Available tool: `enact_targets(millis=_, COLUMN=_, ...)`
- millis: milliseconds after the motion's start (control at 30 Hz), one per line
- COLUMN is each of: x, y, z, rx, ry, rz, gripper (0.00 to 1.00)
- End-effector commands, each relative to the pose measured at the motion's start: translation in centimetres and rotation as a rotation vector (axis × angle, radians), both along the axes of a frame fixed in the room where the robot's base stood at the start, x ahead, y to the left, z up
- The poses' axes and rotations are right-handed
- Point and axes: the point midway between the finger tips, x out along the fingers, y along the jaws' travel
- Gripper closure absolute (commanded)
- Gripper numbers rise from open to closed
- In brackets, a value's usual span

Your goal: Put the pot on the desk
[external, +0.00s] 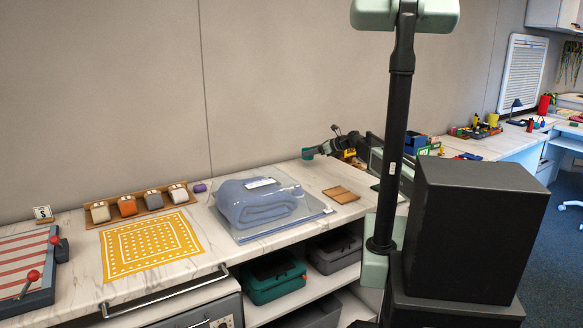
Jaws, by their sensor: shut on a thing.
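My gripper (323,149) is at the end of the dark arm, above the far right end of the white marble-look counter (345,212). It is shut on a small teal round thing (308,153), which looks like the pot. The teal thing is in front of the beige wall, to the left of the arm. It is small in the view, and I cannot tell its exact shape or tilt. A light wood desk (490,146) runs along the wall at the right, beyond the dark column that hides part of the view.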

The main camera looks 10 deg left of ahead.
Motion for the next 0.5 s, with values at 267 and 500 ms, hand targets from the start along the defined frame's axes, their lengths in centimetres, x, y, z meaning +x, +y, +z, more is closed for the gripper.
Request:
enact_targets(millis=267, x=6.8, y=-13.7, z=-2.0, rx=0.0, ry=0.001, rz=-0.175, gripper=0.91)
enact_targets(millis=500, x=10.3, y=-25.9, z=-3.4, rx=0.002, ry=0.0, rz=-0.323, gripper=0.91)
